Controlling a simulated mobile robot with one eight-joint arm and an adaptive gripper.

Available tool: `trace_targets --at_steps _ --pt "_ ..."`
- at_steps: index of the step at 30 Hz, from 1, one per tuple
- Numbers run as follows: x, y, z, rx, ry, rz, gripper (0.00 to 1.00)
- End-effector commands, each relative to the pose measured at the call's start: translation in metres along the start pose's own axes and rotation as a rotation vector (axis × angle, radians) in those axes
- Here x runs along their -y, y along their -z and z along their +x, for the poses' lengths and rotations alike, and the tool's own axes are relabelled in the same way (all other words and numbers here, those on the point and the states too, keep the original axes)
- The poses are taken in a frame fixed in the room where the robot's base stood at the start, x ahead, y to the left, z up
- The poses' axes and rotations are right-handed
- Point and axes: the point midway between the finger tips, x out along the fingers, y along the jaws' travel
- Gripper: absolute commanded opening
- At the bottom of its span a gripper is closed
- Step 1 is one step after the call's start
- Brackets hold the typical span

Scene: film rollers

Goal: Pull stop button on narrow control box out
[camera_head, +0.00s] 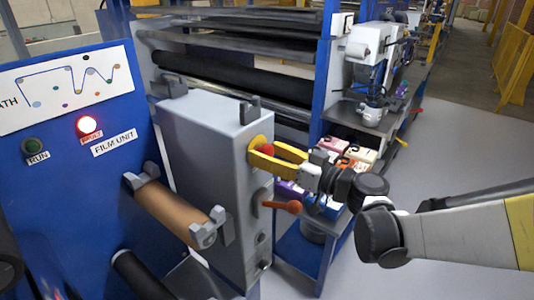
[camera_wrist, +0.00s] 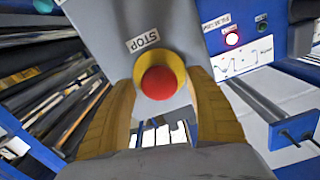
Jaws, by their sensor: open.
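The narrow grey control box (camera_head: 212,165) stands beside the blue film unit panel. Its red stop button (camera_wrist: 158,83) sits on a yellow round base under a STOP label (camera_wrist: 142,40) in the wrist view. In the head view the yellow base (camera_head: 258,146) shows near the box's upper edge, with the button mostly hidden by my gripper. My gripper (camera_head: 262,155) has its yellow fingers open and reaches the button from the right. In the wrist view the fingers stand on either side of the button, apart from each other. I cannot tell whether they touch it.
An orange-red handle (camera_head: 282,206) sticks out of the box below my gripper. A brown film roller (camera_head: 172,208) is mounted left of the box. The blue panel (camera_head: 75,130) has a lit red lamp (camera_head: 86,126). Shelves with coloured containers (camera_head: 352,160) stand behind my gripper.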

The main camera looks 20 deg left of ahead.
Motion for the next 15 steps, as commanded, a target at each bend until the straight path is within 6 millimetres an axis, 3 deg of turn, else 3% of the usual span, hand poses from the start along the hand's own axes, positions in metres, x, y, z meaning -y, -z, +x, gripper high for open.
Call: trace_targets --at_steps 2,8,15 --pt "0.0 0.0001 -0.0002 0.0 0.0 0.0 0.62" --pt "0.0 0.0001 -0.0003 0.0 0.0 0.0 0.01" --pt "-0.0005 0.0001 -0.0038 -0.001 -0.001 0.0 0.0"
